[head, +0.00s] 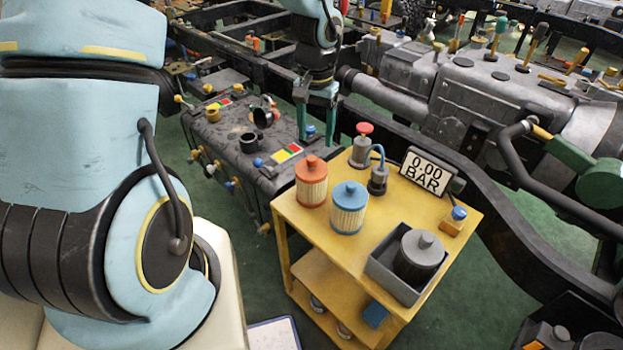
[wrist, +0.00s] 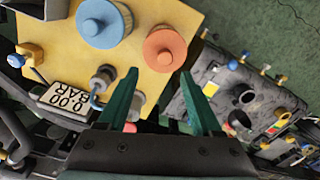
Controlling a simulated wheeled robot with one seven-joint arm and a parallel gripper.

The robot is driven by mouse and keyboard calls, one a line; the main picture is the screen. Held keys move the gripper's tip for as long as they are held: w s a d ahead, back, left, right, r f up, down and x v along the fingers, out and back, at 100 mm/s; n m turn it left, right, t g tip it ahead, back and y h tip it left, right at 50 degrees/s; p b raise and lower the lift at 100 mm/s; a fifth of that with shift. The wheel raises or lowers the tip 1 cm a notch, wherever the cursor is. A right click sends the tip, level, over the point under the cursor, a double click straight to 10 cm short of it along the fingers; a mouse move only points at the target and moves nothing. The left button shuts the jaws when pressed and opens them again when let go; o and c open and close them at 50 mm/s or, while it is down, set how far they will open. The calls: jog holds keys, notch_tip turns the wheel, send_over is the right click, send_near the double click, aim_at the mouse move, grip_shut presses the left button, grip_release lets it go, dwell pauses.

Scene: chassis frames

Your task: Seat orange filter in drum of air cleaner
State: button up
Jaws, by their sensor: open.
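The orange filter (head: 312,190), a pleated cylinder with an orange cap and knob, stands upright on the yellow cart top (head: 290,215). It also shows in the wrist view (wrist: 165,48), beyond my fingertips. My gripper (head: 316,138) is open and empty, with teal fingers pointing down behind the orange filter and apart from it. The open fingers also show in the wrist view (wrist: 159,76). A dark grey cylinder with a knobbed lid (head: 420,257) sits in a grey tray (head: 385,275) on the cart. I cannot tell whether it is the air cleaner drum.
A similar blue filter (head: 349,208) stands right of the orange one. A red-knobbed fitting (head: 363,146), a hose and a "0.00 BAR" display (head: 425,172) stand behind. A dark tank (head: 235,150) with open necks lies left of my gripper. Chassis rails surround the cart.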

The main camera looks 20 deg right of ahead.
aim_at(311, 158)
jog(key=shift+w+a+f+p, duration=0.15)
jog(key=shift+f+p, duration=0.1)
jog(key=shift+f, duration=0.85)
jog(key=shift+s+a+f+p, duration=0.15)
jog(key=shift+f+p, duration=0.15)
jog(key=shift+f, duration=0.85)
jog(key=shift+w+a+f+p, duration=0.15)
jog(key=shift+f+p, duration=0.1)
jog(key=shift+f, duration=0.85)
jog(key=shift+c, duration=0.3)
grip_shut()
